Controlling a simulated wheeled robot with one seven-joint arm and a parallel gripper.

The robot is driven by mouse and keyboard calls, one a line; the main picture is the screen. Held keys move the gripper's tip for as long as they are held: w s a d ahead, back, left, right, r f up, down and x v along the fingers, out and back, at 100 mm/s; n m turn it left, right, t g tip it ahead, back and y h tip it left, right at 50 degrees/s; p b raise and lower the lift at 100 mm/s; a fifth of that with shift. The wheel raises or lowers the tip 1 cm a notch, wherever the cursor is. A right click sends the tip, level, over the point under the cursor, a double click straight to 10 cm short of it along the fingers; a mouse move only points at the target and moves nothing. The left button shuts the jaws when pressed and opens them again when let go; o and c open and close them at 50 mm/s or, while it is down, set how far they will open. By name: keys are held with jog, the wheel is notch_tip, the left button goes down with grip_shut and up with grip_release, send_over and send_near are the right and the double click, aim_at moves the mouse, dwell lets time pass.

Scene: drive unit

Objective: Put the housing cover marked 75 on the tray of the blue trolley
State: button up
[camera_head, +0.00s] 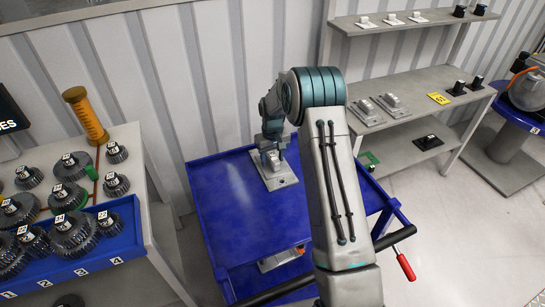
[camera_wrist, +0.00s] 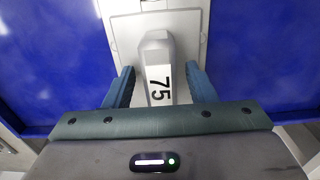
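The housing cover marked 75 (camera_wrist: 158,52) is a grey flat plate with a raised block, and the black 75 is readable on a white label. In the head view the cover (camera_head: 284,182) appears to lie flat on the top tray of the blue trolley (camera_head: 240,215), near its back edge. My gripper (camera_head: 272,150) points down over the cover. In the wrist view the fingers of my gripper (camera_wrist: 160,72) stand on both sides of the block, with a visible gap on each side. The gripper is open.
A shelf unit (camera_head: 420,85) at the right holds other covers (camera_head: 391,101) and small black parts. A rack with several gears (camera_head: 72,235) stands at the left. Another part (camera_head: 282,258) shows low on the trolley. Most of the tray is clear.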

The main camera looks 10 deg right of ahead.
aim_at(273, 156)
jog(key=s+r+b, duration=0.1)
jog(key=s+r, duration=0.2)
jog(key=r, duration=0.7)
jog(key=s+r+b, duration=0.1)
jog(key=s+r, duration=0.3)
jog(key=r, duration=0.6)
jog(key=s+r+m+t, duration=0.1)
jog(key=s, duration=1.4)
jog(key=s+r+m+t, duration=0.1)
jog(key=s+r+t, duration=0.1)
jog(key=s, duration=1.2)
jog(key=shift+s+r+t, duration=0.3)
jog(key=shift+s, duration=0.05)
jog(key=shift+r, duration=0.1)
